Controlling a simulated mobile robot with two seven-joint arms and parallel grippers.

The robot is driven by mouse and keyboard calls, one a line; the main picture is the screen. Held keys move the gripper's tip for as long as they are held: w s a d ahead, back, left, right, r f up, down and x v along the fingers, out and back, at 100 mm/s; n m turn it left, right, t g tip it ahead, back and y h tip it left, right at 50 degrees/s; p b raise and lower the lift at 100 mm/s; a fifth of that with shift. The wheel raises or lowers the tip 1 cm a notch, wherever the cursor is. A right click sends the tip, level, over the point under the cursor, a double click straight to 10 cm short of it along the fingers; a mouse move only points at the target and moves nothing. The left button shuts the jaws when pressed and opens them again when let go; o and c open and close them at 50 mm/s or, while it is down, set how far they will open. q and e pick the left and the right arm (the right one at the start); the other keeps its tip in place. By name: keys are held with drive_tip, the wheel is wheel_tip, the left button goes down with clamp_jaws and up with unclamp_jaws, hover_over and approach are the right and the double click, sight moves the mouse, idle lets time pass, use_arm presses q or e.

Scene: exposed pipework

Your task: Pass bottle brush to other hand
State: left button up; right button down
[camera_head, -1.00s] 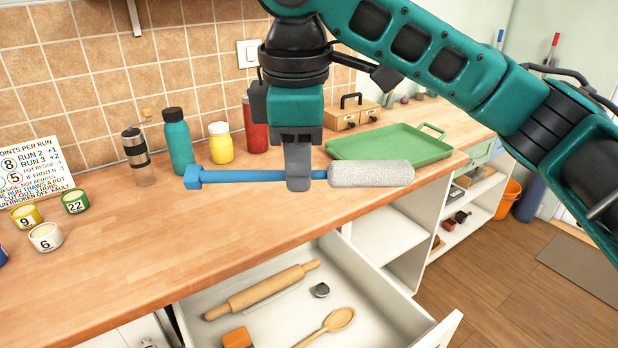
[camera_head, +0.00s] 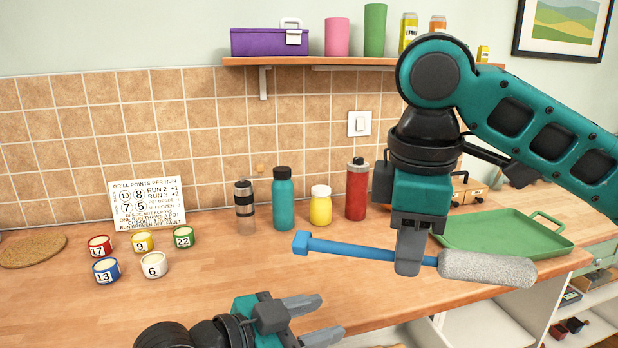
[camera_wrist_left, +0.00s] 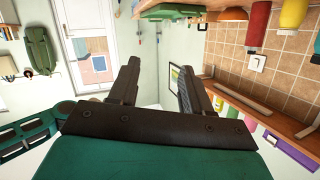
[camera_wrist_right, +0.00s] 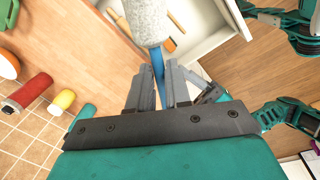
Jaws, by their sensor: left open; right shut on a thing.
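The bottle brush has a blue handle (camera_head: 345,248) and a grey-white bristle head (camera_head: 487,268). My right gripper (camera_head: 408,268) is shut on the handle near the bristle head and holds the brush roughly level above the counter. In the right wrist view the bristle head (camera_wrist_right: 147,18) and a short piece of blue handle (camera_wrist_right: 157,65) show beyond the right fingers (camera_wrist_right: 158,88). The free blue end points left in the head view. My left gripper (camera_head: 320,318) is open and empty, low at the counter's front edge, below and apart from the handle. The left wrist view shows its spread fingers (camera_wrist_left: 155,88).
A green tray (camera_head: 500,232) lies on the counter at the right. A red bottle (camera_head: 356,190), yellow jar (camera_head: 320,206), teal bottle (camera_head: 283,200) and grinder (camera_head: 245,208) stand at the back. Several numbered cups (camera_head: 142,241) and a sign (camera_head: 146,204) are left. An open drawer (camera_wrist_right: 205,25) shows below.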

use_arm(q)
drive_tip(key=s+d+r+m+g+h, duration=0.2)
drive_tip(key=s+d+r+m+g, duration=0.15)
drive_tip(key=r+m, duration=0.25)
wheel_tip(320, 180, up, 16)
drive_tip(key=m+g+y, duration=0.2)
drive_tip(key=m+y, duration=0.1)
drive_tip(key=y, duration=0.5)
hover_over(363, 249)
drive_tip(key=s+a, duration=0.4)
drive_tip(key=a, duration=0.2)
drive_tip(key=x, duration=1.1)
drive_tip(key=shift+w+d+f, duration=0.15)
drive_tip(key=shift+d, duration=0.25)
drive_tip(key=shift+c, duration=0.5)
clamp_jaws()
use_arm(e)
drive_tip(key=c, duration=1)
unclamp_jaws()
